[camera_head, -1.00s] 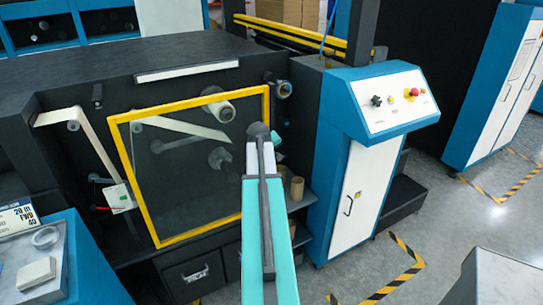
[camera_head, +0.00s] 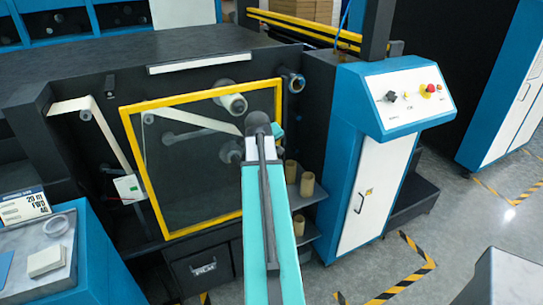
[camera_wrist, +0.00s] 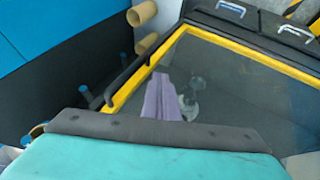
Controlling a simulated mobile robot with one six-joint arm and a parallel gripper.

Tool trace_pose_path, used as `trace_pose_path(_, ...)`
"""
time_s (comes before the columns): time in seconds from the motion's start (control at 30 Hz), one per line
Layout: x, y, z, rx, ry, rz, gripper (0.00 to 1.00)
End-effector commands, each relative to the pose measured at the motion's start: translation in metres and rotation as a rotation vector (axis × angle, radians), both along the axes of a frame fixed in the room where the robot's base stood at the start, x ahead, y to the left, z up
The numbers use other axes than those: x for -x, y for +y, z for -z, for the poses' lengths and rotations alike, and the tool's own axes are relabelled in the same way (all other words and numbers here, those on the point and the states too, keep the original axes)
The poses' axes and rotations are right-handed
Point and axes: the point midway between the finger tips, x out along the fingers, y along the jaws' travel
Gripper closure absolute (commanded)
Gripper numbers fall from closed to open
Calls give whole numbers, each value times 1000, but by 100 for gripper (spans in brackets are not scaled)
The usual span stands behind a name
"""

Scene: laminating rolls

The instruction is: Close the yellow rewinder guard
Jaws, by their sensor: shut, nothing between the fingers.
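The rewinder guard is a clear pane in a yellow frame (camera_head: 133,150) at the front of the dark machine. Rollers show through the pane. Its lower right part is hidden behind my arm. I cannot tell from this view how far the frame stands off the machine. In the wrist view two sides of the yellow frame (camera_wrist: 123,95) show, with a dark bar (camera_wrist: 122,75) beside one. My gripper (camera_wrist: 162,85) shows there as pale purple fingers, shut and empty, over the pane. I cannot tell whether they touch it. In the head view my arm hides the fingers.
A blue and white control console (camera_head: 400,100) stands right of the guard. Cardboard cores (camera_head: 307,184) stand on a shelf (camera_head: 305,200) beside my arm. A bench (camera_head: 45,240) with small items is at lower left. Drawers (camera_head: 203,270) lie below the guard.

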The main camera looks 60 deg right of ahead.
Motion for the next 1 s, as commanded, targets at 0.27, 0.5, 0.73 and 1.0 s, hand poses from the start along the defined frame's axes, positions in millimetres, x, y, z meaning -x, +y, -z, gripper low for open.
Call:
trace_pose_path(0.27, 6, 17, -22, 0, -1, 0, 100)
trace_pose_path(0.5, 9, 27, -37, 1, 0, -1, 100)
trace_pose_path(0.73, 10, 29, -41, -1, 0, -1, 100)
trace_pose_path(1.0, 10, 29, -41, -1, 0, 0, 100)
